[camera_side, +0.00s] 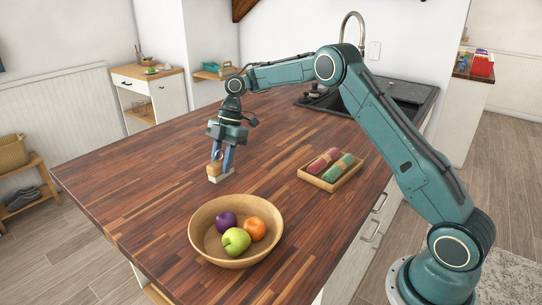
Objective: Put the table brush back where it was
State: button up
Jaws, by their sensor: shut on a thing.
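The table brush (215,172) has a light wooden top and a pale lower part. It is upright between the fingers of my gripper (222,160), which is shut on it. The brush is over the left part of the dark wooden countertop (150,190), behind the fruit bowl. I cannot tell whether its underside touches the countertop. The gripper points straight down, and its blue fingers partly cover the brush.
A wooden bowl (206,244) with a plum, a green apple and an orange stands at the front. A wooden tray (318,183) with rolled red and green cloths lies to the right. A dark sink (400,88) is at the back. The countertop left of the gripper is clear.

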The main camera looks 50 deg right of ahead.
jog(key=shift+f, duration=1.35)
jog(key=shift+f, duration=0.1)
jog(key=o, duration=0.9)
jog(key=shift+o, duration=0.2)
jog(key=shift+v, duration=3.85)
